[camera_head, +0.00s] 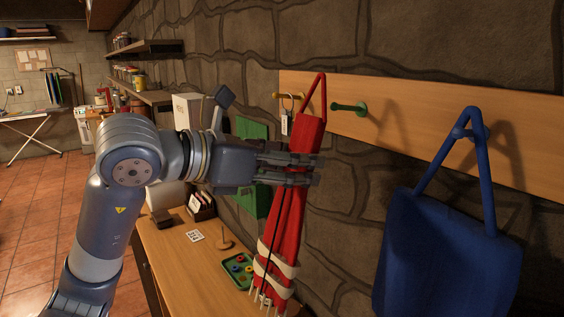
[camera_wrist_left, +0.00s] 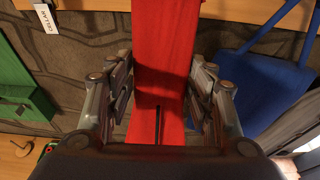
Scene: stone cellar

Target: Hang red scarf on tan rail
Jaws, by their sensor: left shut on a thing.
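The red scarf (camera_head: 286,215) hangs long and narrow, with a loop at its top and pale bands and fringe near its lower end. My left gripper (camera_head: 303,169) is shut on its upper part. In the left wrist view the scarf (camera_wrist_left: 168,45) runs between the two fingers. The tan rail (camera_head: 420,137) runs along the stone wall, behind the scarf's loop. A green peg (camera_head: 349,108) on the rail is free, just right of the loop. I cannot tell whether the loop touches any peg. My right gripper is not in view.
A blue bag (camera_head: 445,250) hangs from the rail at right. A key tag (camera_head: 286,121) hangs at the rail's left end, close to the scarf. The wooden table (camera_head: 190,265) below holds a green tray (camera_head: 238,268).

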